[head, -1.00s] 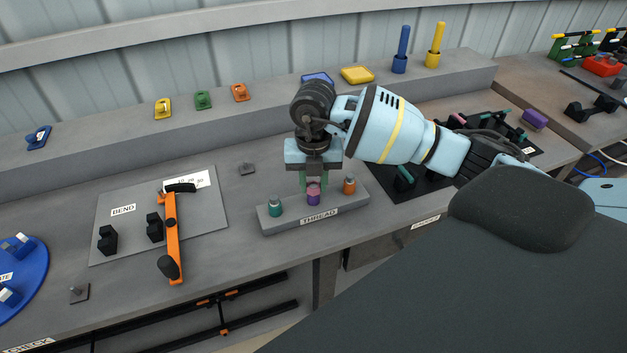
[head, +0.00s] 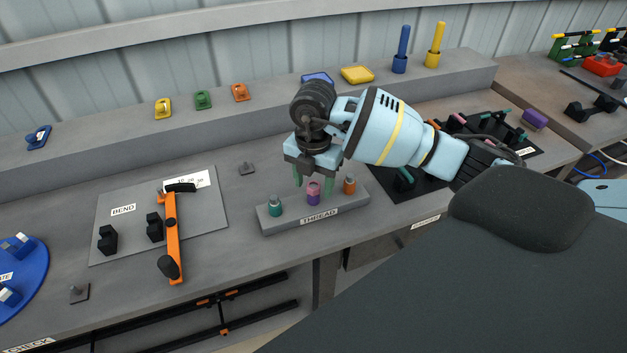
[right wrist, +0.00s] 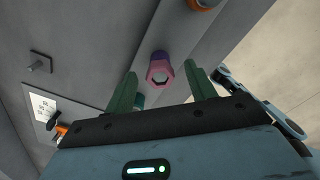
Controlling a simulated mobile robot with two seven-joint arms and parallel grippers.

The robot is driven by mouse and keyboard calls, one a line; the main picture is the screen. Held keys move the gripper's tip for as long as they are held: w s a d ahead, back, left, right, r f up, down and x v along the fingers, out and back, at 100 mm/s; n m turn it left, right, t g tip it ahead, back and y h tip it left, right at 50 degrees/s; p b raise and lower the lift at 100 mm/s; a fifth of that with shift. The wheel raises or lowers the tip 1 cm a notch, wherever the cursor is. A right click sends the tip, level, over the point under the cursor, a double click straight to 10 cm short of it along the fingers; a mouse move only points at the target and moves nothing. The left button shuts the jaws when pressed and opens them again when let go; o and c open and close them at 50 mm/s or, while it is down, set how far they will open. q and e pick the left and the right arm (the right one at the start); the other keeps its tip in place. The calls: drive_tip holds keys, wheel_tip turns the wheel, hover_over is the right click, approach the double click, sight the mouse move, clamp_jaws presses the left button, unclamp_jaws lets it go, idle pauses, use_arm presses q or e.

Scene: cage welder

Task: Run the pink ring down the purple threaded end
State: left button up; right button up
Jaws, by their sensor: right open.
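The pink ring (head: 313,187) sits at the top of the purple threaded end (head: 313,199), the middle one of three on the grey THREAD block (head: 345,211). In the right wrist view the ring (right wrist: 160,73) is a pink hexagon, with the purple threaded end (right wrist: 160,55) behind it. My right gripper (head: 313,181) is open just above, its green fingers on either side of the ring and apart from it. The fingers (right wrist: 160,85) also show spread in the right wrist view. How far down the ring sits is too small to tell. My left gripper is not in view.
A teal threaded end (head: 274,206) and an orange one (head: 349,185) stand on either side on the same block. An orange-handled tool (head: 171,235) lies on the BEND plate (head: 210,225) at left. A black mat (head: 400,187) with parts lies at right.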

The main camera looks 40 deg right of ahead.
drive_tip(key=shift+r, duration=0.15)
wheel_tip(320, 180, up, 8)
drive_tip(key=shift+f, duration=0.25)
idle(0.5)
